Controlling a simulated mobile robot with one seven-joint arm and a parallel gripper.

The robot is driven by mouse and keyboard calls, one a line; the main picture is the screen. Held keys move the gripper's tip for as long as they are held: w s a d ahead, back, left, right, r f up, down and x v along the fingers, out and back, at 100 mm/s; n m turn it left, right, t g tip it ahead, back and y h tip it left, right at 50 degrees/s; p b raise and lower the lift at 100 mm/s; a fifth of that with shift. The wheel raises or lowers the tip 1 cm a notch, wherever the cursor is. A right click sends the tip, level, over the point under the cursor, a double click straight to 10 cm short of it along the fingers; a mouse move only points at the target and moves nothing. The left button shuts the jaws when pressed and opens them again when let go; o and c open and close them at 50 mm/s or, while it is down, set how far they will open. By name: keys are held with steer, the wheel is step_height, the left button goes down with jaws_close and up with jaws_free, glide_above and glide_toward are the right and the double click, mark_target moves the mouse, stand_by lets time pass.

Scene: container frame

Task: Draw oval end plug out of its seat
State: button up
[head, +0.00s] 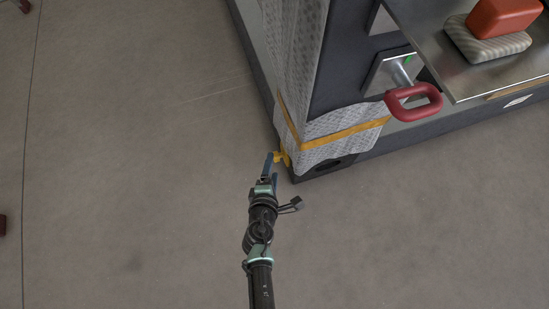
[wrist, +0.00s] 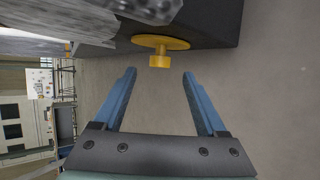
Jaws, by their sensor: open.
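The oval end plug is yellow, with a flat oval flange and a short knob. In the wrist view the plug (wrist: 160,43) sits against the dark frame's lower edge, its knob pointing toward my gripper. In the head view the plug (head: 281,158) shows small at the frame's bottom corner, partly behind my gripper. My gripper (wrist: 160,78) has two blue fingers spread apart with nothing between them. The knob is just beyond the fingertips, roughly midway between them, apart from both. In the head view my gripper (head: 271,160) is at the corner. The seat is hidden behind the flange.
The dark container frame (head: 345,95) is wrapped in patterned padding (head: 296,50) with an orange strap (head: 345,134). A red handle (head: 414,101) sticks out at right. A metal shelf (head: 470,70) carries a red block (head: 503,17) on a pale pad. Open floor lies left and in front.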

mark_target(283, 154)
steer(key=b+x, duration=0.2)
steer(key=x, duration=0.4)
jaws_close()
stand_by(0.7)
